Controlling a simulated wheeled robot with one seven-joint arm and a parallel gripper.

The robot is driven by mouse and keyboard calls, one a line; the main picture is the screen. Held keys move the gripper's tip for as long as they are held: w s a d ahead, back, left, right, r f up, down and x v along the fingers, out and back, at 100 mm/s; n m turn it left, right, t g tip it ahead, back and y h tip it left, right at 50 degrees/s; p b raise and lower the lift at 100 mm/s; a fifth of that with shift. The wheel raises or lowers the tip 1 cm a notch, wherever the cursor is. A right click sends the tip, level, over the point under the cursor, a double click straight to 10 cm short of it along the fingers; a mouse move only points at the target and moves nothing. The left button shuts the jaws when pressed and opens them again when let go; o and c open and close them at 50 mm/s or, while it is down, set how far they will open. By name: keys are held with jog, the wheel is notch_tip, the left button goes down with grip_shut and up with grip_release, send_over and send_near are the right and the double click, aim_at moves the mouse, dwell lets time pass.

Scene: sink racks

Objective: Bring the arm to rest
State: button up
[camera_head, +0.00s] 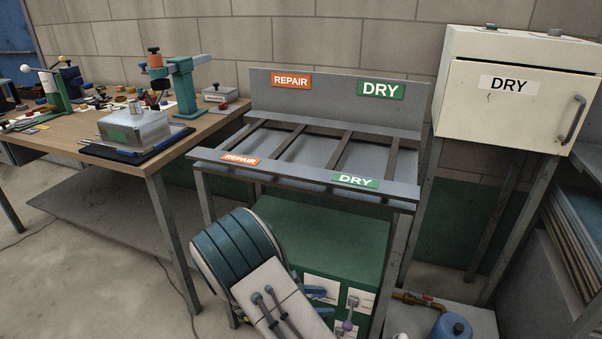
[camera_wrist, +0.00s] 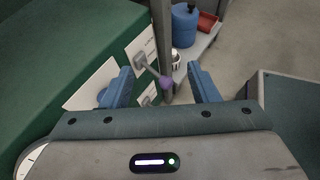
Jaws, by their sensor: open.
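My arm is folded low in front of the rack, at the bottom middle of the head view. My gripper (camera_wrist: 160,85) is open, with its two blue fingers apart in the wrist view. In the head view, blue finger parts (camera_head: 318,293) show beside my white arm link, close to the front of a green cabinet (camera_head: 335,232). The knob (camera_head: 347,325) also shows in the head view. The gripper holds nothing that I can see.
An empty slatted rack (camera_head: 300,180) labelled REPAIR and DRY stands above the cabinet. A cluttered wooden workbench (camera_head: 160,165) is at left, and a cream DRY cabinet (camera_head: 480,120) on legs at right. A blue container (camera_head: 452,329) sits low at right.

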jog(key=s+d+r+m+y+p, duration=0.3)
jog(key=s+r+m+p, duration=0.3)
jog(key=r, duration=0.9)
jog(key=s+d+r+m+g+y+p, duration=0.1)
jog(key=s+d+r+m+y+p, duration=0.2)
jog(key=r, duration=1.2)
jog(key=s+d+r+m+y+p, duration=0.4)
jog(key=s+r+m+p, duration=0.6)
jog(key=r, duration=0.5)
jog(key=s+m+y, duration=0.1)
jog(key=m+y, duration=0.1)
jog(key=shift+s+m, duration=0.35)
jog(key=shift+m, duration=0.05)
jog(key=shift+r, duration=0.1)
